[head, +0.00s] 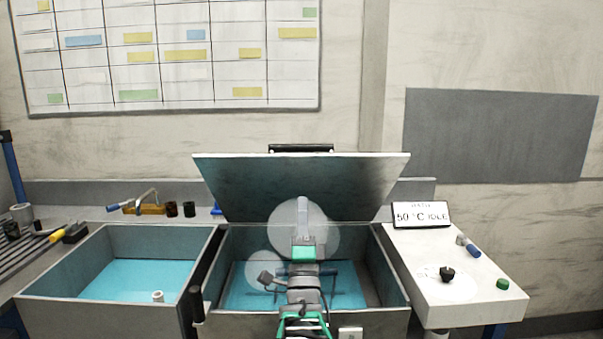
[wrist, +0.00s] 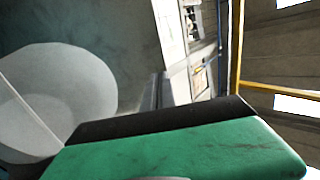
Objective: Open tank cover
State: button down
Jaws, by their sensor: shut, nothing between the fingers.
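The tank cover (head: 240,185) is a grey panel raised along the back of the right-hand tank (head: 390,290), tilted back, with its inner face towards me. A black handle (head: 300,148) shows at its top edge. The tank's mouth is open and its blue floor shows. My gripper (head: 303,208) is shut and empty, pointing up in front of the cover's inner face; I cannot tell whether it touches the cover. In the wrist view, my green gripper body fills the lower part, and its fingertips are not clear.
A second open tank (head: 60,310) with a blue floor stands at the left. A control panel (head: 460,280) with knobs and a "50 °C IDLE" display (head: 421,215) is at the right. Tools (head: 145,207) lie behind the left tank. Pale round discs (head: 265,270) show near my arm.

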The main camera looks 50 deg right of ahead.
aim_at(301, 160)
jog(key=p+x, duration=0.6)
jog(key=x, duration=0.4)
jog(key=shift+w+r+p, duration=0.1)
jog(key=shift+p, duration=0.2)
jog(key=shift+w+d, duration=0.15)
jog(key=shift+r, duration=0.1)
